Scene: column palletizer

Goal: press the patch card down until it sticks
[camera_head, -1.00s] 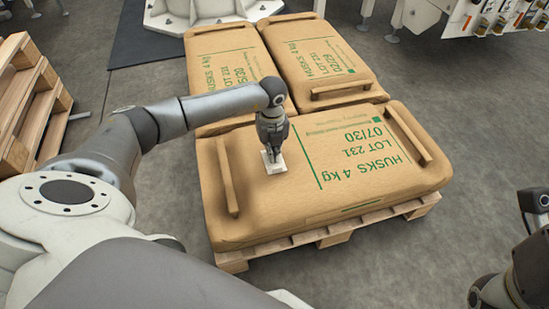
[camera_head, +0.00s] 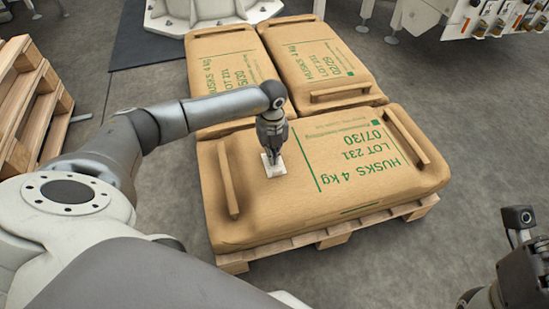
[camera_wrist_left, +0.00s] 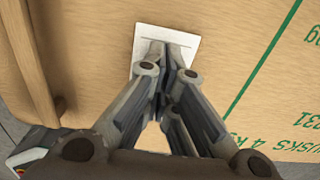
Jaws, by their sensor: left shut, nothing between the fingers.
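The white patch card (camera_head: 273,170) lies flat on the front brown sack (camera_head: 330,205), left of the green print. My left gripper (camera_head: 272,155) points down over the card, its fingers shut with nothing between them. In the left wrist view the fingertips (camera_wrist_left: 168,58) overlap the near part of the card (camera_wrist_left: 165,37) and seem to touch it. The card's far edge and corners show; its near part is hidden behind the fingers.
The sack has a raised bar (camera_head: 229,180) left of the card and another (camera_head: 407,135) at its right end. Two more sacks (camera_head: 312,62) lie behind on the pallet (camera_head: 335,236). Stacked wooden pallets (camera_head: 38,105) stand at the far left. Grey floor is clear right of the load.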

